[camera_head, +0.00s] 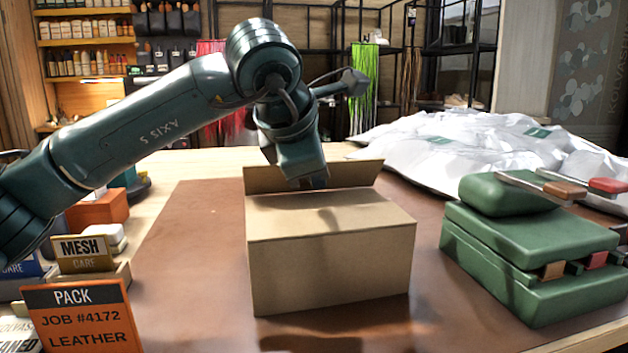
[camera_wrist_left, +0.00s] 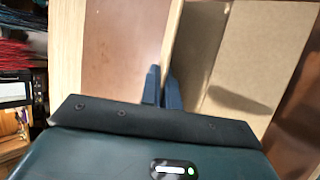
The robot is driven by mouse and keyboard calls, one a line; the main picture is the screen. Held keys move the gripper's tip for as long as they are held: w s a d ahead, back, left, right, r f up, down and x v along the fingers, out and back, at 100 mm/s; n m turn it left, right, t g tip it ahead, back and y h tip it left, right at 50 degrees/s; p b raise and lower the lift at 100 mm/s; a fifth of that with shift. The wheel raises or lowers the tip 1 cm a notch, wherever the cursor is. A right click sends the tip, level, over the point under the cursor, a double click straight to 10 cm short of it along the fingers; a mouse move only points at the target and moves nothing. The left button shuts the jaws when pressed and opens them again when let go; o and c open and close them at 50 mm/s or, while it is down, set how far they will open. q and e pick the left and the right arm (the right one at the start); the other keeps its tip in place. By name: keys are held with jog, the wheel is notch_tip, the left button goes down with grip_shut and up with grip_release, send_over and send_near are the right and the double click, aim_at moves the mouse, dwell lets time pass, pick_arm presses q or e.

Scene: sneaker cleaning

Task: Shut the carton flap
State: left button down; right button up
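A tan cardboard carton (camera_head: 332,265) stands on a brown mat in the middle of the table. Its top (camera_head: 365,216) is covered by a flat panel. The carton flap (camera_head: 354,175) at the far edge stands up, leaning back a little. My left gripper (camera_head: 314,184) points down at the middle of this flap. In the left wrist view the fingers (camera_wrist_left: 163,90) are close together, one on each side of the thin flap edge (camera_wrist_left: 171,40). They look shut on it, though the contact itself is partly hidden. My right gripper is not in view.
A green case (camera_head: 530,265) with brushes stands right of the carton. White wrapped bags (camera_head: 480,145) lie behind it. An orange PACK sign (camera_head: 85,318) and small care boxes (camera_head: 82,254) stand at the left. The mat (camera_head: 185,265) is clear left of the carton.

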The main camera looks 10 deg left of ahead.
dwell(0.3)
pick_arm(q)
jog(key=c, duration=1.6)
grip_release()
jog(key=shift+c, duration=0.2)
jog(key=shift+r, duration=0.1)
jog(key=p+v, duration=0.1)
jog(key=v, duration=1.2)
jog(key=shift+p, duration=0.4)
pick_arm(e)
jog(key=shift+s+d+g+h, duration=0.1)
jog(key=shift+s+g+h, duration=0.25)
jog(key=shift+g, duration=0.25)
pick_arm(q)
jog(key=shift+s, duration=0.1)
